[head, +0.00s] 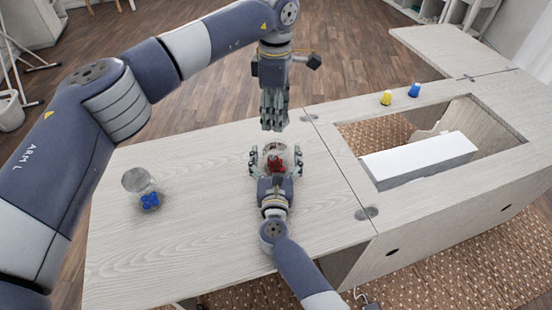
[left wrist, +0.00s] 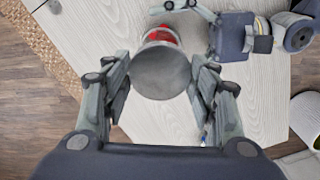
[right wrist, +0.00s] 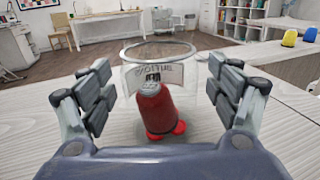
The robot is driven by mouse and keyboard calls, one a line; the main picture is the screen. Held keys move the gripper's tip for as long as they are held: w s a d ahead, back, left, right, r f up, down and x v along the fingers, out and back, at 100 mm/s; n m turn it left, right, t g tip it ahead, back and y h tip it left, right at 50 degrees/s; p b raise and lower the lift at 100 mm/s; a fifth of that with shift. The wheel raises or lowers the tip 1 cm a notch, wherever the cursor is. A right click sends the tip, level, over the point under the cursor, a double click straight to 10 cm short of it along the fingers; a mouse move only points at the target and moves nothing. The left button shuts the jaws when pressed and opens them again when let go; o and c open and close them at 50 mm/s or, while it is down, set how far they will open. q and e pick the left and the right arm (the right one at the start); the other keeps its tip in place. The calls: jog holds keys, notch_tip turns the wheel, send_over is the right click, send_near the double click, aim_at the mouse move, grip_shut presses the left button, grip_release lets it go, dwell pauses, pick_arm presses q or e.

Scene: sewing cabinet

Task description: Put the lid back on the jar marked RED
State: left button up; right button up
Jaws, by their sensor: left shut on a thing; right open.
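A clear glass jar (right wrist: 205,80) with red contents (right wrist: 155,108) stands upright on the table; in the right wrist view its rim is uncovered. Its label is hard to read. In the head view the red contents (head: 275,164) show between the fingers of my right gripper (head: 276,161), which is open with a finger on each side of the jar. My left gripper (head: 274,127) points down above and slightly behind the jar. It is shut on a round grey lid (left wrist: 162,73), which hides part of the jar in the left wrist view. Fingers hide the lid in the head view.
A second clear jar (head: 136,180) with blue pieces (head: 150,201) at its base stands at the left. A cabinet opening with a white block (head: 418,156) lies at the right. A yellow spool (head: 386,98) and a blue spool (head: 414,90) stand behind it.

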jog(key=c, duration=1.6)
pick_arm(q)
jog(key=shift+f, duration=2.45)
jog(key=shift+f, duration=0.9)
jog(key=shift+f, duration=0.5)
